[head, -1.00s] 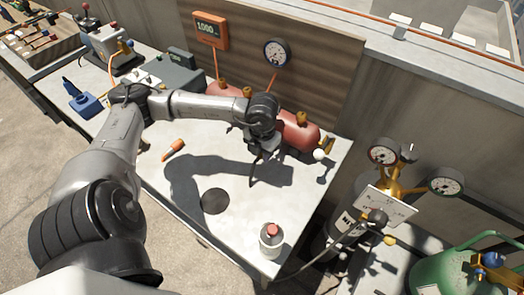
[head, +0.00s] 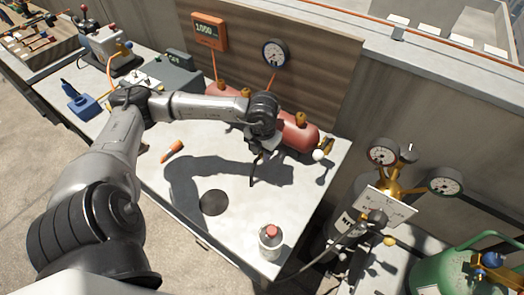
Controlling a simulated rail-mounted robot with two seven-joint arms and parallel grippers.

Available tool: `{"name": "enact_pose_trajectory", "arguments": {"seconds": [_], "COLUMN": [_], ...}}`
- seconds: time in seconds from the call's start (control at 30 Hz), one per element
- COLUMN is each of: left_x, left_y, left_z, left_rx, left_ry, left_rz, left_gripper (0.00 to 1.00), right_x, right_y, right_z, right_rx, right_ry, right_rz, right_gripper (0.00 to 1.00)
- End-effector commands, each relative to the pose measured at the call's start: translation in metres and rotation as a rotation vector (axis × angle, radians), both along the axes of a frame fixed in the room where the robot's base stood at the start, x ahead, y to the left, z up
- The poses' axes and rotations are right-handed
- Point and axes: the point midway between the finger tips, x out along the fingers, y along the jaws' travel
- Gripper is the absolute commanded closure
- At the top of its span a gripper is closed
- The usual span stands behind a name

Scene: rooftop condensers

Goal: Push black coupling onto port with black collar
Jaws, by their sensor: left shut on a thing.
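My left gripper (head: 256,150) is over the back of the workbench, just in front of the red tank (head: 298,132). It is shut on a small dark thing, with a thin dark piece pointing down below it. I cannot tell at this size whether that is the black coupling. Brass fittings, one of them a fitting (head: 301,118) on top, stand on the tank, and a brass valve (head: 326,146) is at its right end. No black collar can be made out; my gripper and wrist hide part of the tank. My right gripper is not in view.
An orange-tipped tool (head: 172,151) lies left of my gripper. Gauges on a brass manifold (head: 394,188) and a green cylinder (head: 445,268) are at the right. The bench front is mostly clear.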

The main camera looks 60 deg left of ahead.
Motion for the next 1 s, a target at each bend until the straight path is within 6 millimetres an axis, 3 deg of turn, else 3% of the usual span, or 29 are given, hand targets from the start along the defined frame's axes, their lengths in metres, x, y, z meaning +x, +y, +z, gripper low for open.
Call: {"name": "enact_pose_trajectory", "arguments": {"seconds": [0.33, 0.37, 0.63, 1.0], "left_x": [0.0020, 0.0020, 0.0018, -0.0034], "left_y": [0.0012, 0.0012, 0.0011, -0.0016], "left_z": [-0.0001, -0.0001, -0.0002, -0.0006], "left_rx": [0.000, 0.000, 0.000, 0.001], "left_ry": [0.000, 0.000, 0.000, 0.000], "left_rz": [0.001, 0.001, 0.000, -0.002], "left_gripper": [0.98, 0.67, 0.41, 0.40], "right_x": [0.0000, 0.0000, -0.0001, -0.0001], "right_y": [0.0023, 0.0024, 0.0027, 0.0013], "right_z": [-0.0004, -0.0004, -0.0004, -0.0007], "right_rx": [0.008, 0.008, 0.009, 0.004], "right_ry": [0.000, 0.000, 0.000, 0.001], "right_rz": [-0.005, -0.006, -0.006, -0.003], "right_gripper": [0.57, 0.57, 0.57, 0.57]}}
